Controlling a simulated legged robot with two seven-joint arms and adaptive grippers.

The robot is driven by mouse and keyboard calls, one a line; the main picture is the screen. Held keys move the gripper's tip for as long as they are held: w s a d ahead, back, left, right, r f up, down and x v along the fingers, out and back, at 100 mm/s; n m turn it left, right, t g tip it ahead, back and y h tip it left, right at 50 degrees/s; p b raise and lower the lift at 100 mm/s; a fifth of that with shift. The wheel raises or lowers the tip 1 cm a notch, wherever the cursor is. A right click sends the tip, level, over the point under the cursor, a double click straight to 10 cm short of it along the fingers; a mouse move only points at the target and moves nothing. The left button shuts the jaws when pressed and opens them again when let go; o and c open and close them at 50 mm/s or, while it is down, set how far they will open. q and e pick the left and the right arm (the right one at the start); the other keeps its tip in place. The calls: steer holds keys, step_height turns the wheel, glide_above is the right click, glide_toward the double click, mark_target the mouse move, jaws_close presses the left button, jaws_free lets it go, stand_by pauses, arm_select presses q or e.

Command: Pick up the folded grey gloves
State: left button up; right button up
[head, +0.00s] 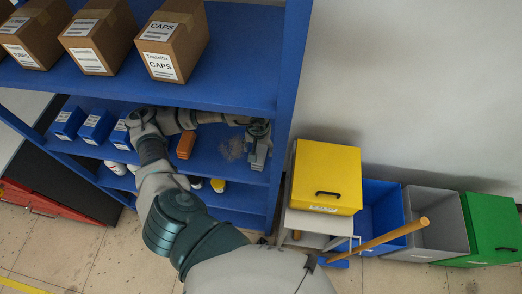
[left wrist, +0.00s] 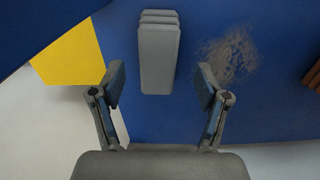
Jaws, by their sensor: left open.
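The folded grey gloves (left wrist: 159,58) show as a stacked grey block on the blue shelf in the left wrist view. In the head view they (head: 259,157) lie near the right end of the middle shelf. My left gripper (left wrist: 161,82) is open, with one finger on each side of the gloves' near end in the picture and a gap on both sides. In the head view my left gripper (head: 258,131) is just behind and above the gloves and partly overlaps them. Its height above the shelf is hard to tell. My right gripper is not in view.
A grey dusty patch (head: 233,149) and an orange-brown object (head: 186,145) are left of the gloves. The upper shelf (head: 235,85) with cardboard boxes overhangs. The blue right upright (head: 285,120) is close. A yellow box (head: 327,172) stands outside the shelf.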

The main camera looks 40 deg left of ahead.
mark_target(260, 153)
arm_select(q)
steer(key=f, duration=0.3)
steer(key=w+f+p, duration=0.1)
steer(key=f, duration=0.1)
steer(key=shift+d, duration=0.1)
steer(key=shift+s+r, duration=0.1)
steer(key=shift+s, duration=0.15)
steer(key=shift+c, duration=0.5)
steer(key=shift+a, duration=0.2)
steer(key=c, duration=0.4)
steer(key=shift+d, duration=0.1)
steer(key=c, duration=0.7)
steer(key=shift+c, duration=0.2)
